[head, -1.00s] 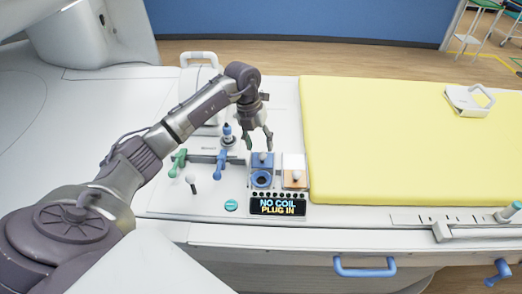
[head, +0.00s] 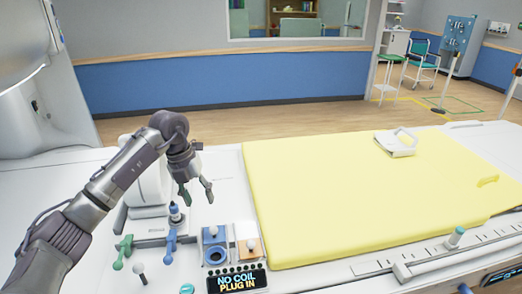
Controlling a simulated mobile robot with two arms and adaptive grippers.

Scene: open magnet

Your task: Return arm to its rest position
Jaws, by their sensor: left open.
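My left arm comes in from the left, and its gripper (head: 196,192) hangs open and empty above the white console, its fingers pointing down. Below and to the right of the fingers are a blue socket block (head: 214,243) and an orange-and-white block (head: 248,238); the gripper appears apart from both. A display (head: 237,281) in front of them reads "NO COIL PLUG IN". My right gripper is not in view.
Green (head: 123,252) and blue (head: 170,244) levers stand left of the blocks. The yellow mat (head: 340,215) lies to the right, with a white handled piece (head: 397,143) on its far edge. Floor beyond is open up to the blue wall; a chair (head: 423,60) stands far right.

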